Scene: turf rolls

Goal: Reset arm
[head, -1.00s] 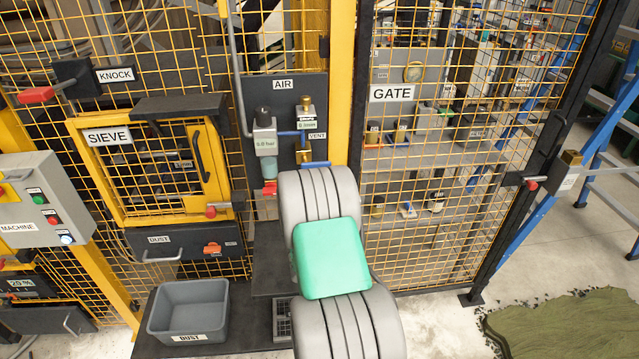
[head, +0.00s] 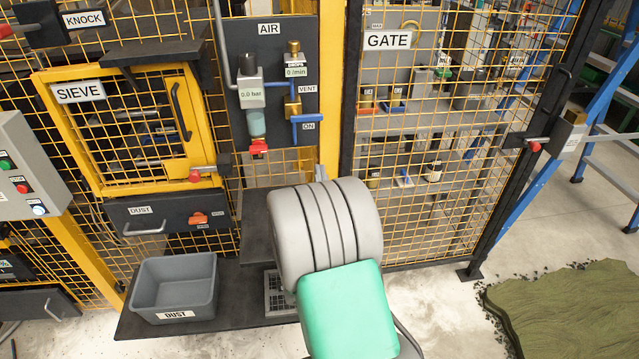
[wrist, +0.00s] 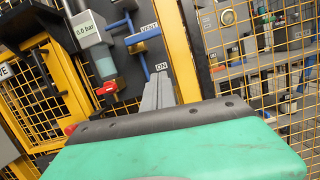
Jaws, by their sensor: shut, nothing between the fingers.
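My arm is grey with a green cover and reaches up the middle of the head view, in front of the AIR panel (head: 275,140). My gripper (wrist: 160,84) shows in the wrist view as two grey fingers closed together, with nothing between them. Its tip also shows in the head view (head: 321,173), just past the arm's grey wrist end. It points toward the lower part of the panel, near the blue valve handle (head: 307,121) by the ON label. I cannot tell the exact gap between fingertips and panel; no contact shows.
A sieve door (head: 127,188) in a yellow frame and a dust drawer (head: 180,212) are at left. A grey dust bin (head: 145,305) stands below. A mesh gate (head: 470,235) is at right. Green turf (head: 560,310) lies on the floor at far right.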

